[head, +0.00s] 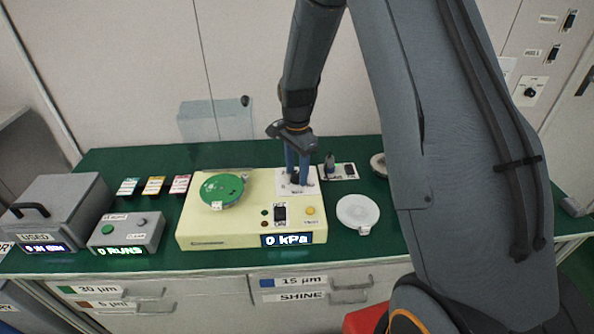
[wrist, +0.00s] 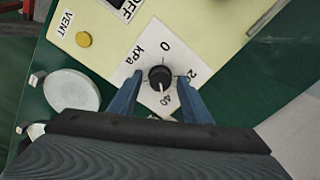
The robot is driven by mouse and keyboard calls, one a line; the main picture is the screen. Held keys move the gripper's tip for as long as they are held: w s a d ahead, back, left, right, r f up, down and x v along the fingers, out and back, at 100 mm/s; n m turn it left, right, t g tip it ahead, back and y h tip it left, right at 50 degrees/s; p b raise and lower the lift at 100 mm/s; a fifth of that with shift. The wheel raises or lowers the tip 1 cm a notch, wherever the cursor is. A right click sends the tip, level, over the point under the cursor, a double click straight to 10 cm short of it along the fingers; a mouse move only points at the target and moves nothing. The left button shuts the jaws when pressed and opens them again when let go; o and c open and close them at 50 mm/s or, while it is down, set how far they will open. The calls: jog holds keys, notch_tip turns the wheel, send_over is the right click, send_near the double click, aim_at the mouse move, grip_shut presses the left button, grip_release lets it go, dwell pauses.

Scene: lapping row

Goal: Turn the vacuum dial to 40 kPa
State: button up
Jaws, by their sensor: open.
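The vacuum dial (wrist: 160,77) is a small black knob on a white plate marked 0, 20, 40 and kPa. A pale mark on the knob's lower side in the wrist view lies toward the 40. In the head view the dial (head: 295,179) is partly hidden by my fingers. The display (head: 287,240) on the cream vacuum box (head: 215,228) reads 0 kPa. My gripper (head: 297,176) points down over the dial, its blue fingers open on either side of the knob; it also shows in the wrist view (wrist: 159,80). I cannot tell whether they touch it.
A green disc (head: 222,189) sits on the box. A yellow VENT button (head: 310,210) and a black switch (head: 280,213) are near the dial. A white round dish (head: 357,212) stands to the right. Grey boxes stand at the left; a small dark-topped object (head: 329,163) is behind.

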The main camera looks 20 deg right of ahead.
aim_at(297, 173)
jog(key=shift+r+b, duration=0.95)
jog(key=shift+r, duration=2.95)
jog(key=shift+s, duration=0.1)
jog(key=s+r+n+t, duration=0.1)
jog(key=s+n, duration=1.3)
jog(key=s, duration=0.9)
jog(key=shift+d+r, duration=0.15)
jog(key=shift+r, duration=0.2)
